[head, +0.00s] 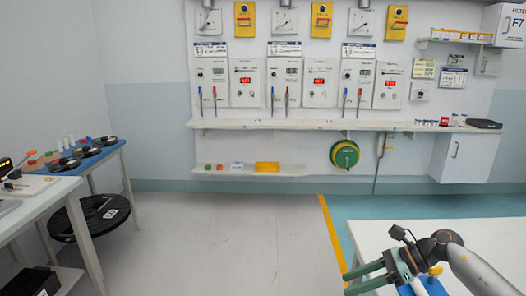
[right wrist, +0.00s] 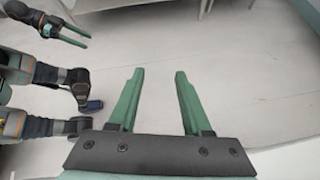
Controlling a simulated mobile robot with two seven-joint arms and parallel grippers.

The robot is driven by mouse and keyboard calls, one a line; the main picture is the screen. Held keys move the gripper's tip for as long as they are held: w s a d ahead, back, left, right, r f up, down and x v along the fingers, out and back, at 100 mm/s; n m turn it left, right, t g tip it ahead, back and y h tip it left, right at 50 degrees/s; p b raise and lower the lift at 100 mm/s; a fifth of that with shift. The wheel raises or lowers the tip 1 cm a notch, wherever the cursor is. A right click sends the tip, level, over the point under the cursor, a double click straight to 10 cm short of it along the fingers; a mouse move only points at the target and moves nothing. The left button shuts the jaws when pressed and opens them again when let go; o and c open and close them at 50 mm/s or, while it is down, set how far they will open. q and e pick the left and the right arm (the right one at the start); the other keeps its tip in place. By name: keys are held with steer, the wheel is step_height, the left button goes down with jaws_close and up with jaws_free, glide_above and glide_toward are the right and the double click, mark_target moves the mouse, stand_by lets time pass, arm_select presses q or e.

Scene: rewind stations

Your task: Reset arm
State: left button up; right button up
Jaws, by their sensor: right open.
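My right gripper (head: 364,275) is at the lower right of the head view, over the white table's near left part. Its two green fingers point left and stand apart with nothing between them. In the right wrist view the same open fingers (right wrist: 160,100) have only grey floor behind them. My left gripper (right wrist: 75,32) shows small at the top left of the right wrist view. Its two green fingers look apart, with nothing seen between them. It is not in the head view.
A white table (head: 450,235) lies under my right arm. At the left stand a blue-topped table (head: 112,150) with black reels and a white bench (head: 30,195). A wall shelf (head: 300,124) runs below several control panels. The middle floor (head: 250,235) is clear.

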steer(key=s+a+m+t+y+p, duration=0.35)
steer(key=a+m+t, duration=0.55)
steer(key=a+m, duration=0.7)
arm_select(q)
step_height(320, 180, up, 6)
steer(key=s+a+p, duration=0.1)
steer(key=a+p, duration=0.1)
steer(key=p, duration=0.2)
steer(key=shift+s+a+y, duration=0.15)
steer(key=shift+s+y, duration=0.05)
steer(key=shift+y, duration=0.1)
arm_select(e)
steer(key=s+d+f+m+h, duration=0.2)
steer(key=s+f+m+h, duration=0.2)
steer(key=s+m, duration=0.3)
steer(key=s+d+f+m+g+h, duration=0.1)
steer(key=s+d+f+m+h, duration=0.2)
steer(key=s+f+m, duration=0.4)
steer(key=s+d+f+m+g+h, duration=0.1)
steer(key=s+f+m+h, duration=0.4)
steer(key=m, duration=1.2)
steer(key=s+d+f, duration=0.1)
steer(key=s, duration=0.2)
steer(key=shift+d+m, duration=0.4)
